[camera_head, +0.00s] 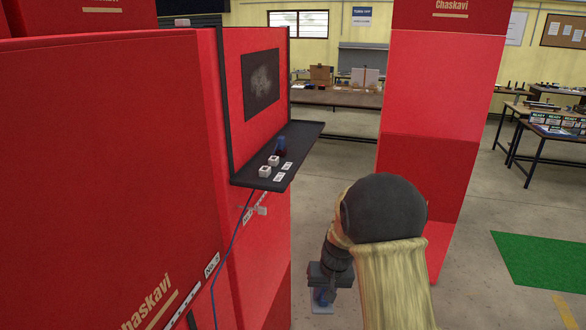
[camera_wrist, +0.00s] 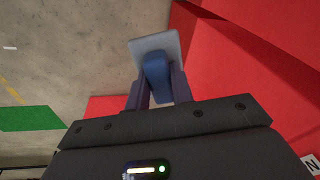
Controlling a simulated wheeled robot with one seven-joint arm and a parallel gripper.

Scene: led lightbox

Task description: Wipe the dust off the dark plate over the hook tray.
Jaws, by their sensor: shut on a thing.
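The dark plate (camera_head: 261,84) is on the red wall, with a pale dusty smudge across its middle. Below it the black tray (camera_head: 306,138) juts out from the wall. My gripper (camera_head: 325,288) is low in front of the red wall, to the right of and below the tray, well apart from the plate. It is shut on the blue handle of a wiper with a pale grey pad (camera_head: 322,309). In the wrist view, the blue handle (camera_wrist: 157,75) sits between both fingers and the pad (camera_wrist: 165,43) lies beyond their tips. The pad touches nothing that I can see.
On the tray are a dark blue item (camera_head: 281,146), two small white blocks (camera_head: 265,171) and white labels. A blue cable (camera_head: 233,245) hangs below the tray. A red column (camera_head: 436,90) stands to the right. Open floor lies around a green mat (camera_head: 545,262).

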